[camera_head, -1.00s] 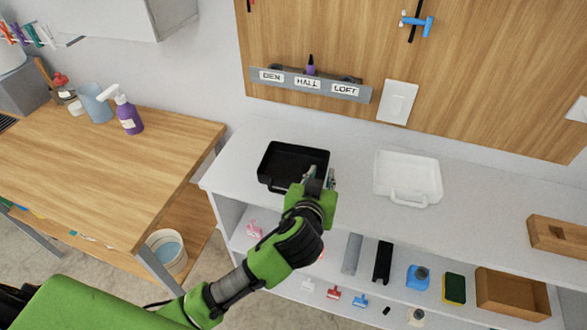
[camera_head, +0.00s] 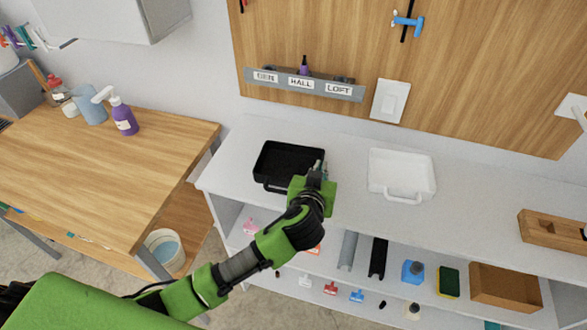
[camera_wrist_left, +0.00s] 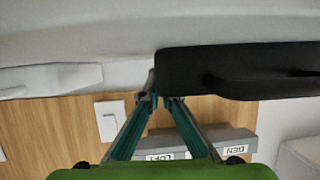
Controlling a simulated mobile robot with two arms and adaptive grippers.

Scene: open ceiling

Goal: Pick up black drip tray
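The black drip tray (camera_head: 283,158) lies on the white counter, with its low handle at the front edge. My left gripper (camera_head: 319,170) is at the tray's right side. In the left wrist view, the black tray (camera_wrist_left: 240,65) fills the upper right. The two teal fingers of my left gripper (camera_wrist_left: 161,92) come close together at the tray's end, one on either side of its wall. The tray looks to be resting on the counter. My right gripper is not in view.
A white tray (camera_head: 400,172) with a handle lies to the right on the same counter. A grey label rail (camera_head: 304,84) and a white switch plate (camera_head: 390,101) are on the wooden wall behind. Lower shelves hold small items. Counter is free between the trays.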

